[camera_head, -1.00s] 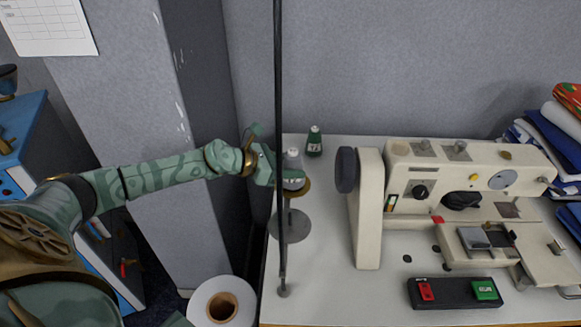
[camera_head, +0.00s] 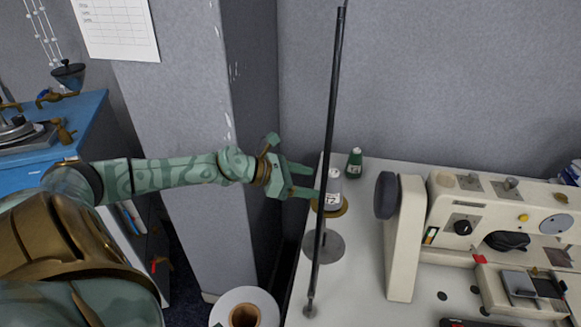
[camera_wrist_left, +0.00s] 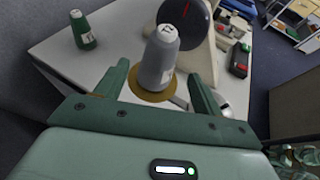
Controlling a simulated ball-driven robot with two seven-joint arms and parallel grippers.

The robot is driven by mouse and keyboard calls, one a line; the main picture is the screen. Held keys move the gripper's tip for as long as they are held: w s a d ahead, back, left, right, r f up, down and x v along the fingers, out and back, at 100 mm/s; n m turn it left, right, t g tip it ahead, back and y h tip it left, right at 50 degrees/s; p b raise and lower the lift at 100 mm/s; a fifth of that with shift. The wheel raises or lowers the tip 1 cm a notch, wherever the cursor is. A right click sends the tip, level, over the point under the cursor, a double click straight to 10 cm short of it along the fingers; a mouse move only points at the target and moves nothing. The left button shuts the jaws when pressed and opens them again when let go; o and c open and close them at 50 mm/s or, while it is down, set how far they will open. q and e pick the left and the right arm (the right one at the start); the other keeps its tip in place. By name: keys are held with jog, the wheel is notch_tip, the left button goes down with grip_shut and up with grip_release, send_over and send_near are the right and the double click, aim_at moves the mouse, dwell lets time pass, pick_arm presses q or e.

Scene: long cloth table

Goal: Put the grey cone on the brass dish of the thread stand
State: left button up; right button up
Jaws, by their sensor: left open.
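The grey cone (camera_head: 332,186) stands upright on the brass dish (camera_head: 341,208) of the thread stand, whose round grey base (camera_head: 324,246) rests on the table. In the left wrist view the cone (camera_wrist_left: 158,62) stands on the brass dish (camera_wrist_left: 150,94), in front of my fingers. My left gripper (camera_head: 303,181) is open just left of the cone. In the left wrist view its two fingers (camera_wrist_left: 160,88) are spread, with a gap to the cone. The dark pole partly hides the cone and dish in the head view. My right gripper is not in view.
A green cone (camera_head: 354,163) stands behind the thread stand. A cream sewing machine (camera_head: 403,245) fills the right of the table (camera_head: 352,285). A white roll (camera_head: 222,305) is below the table's left edge.

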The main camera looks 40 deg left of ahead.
pick_arm(q)
jog(key=shift+p+v, duration=0.7)
jog(key=shift+v, duration=1.9)
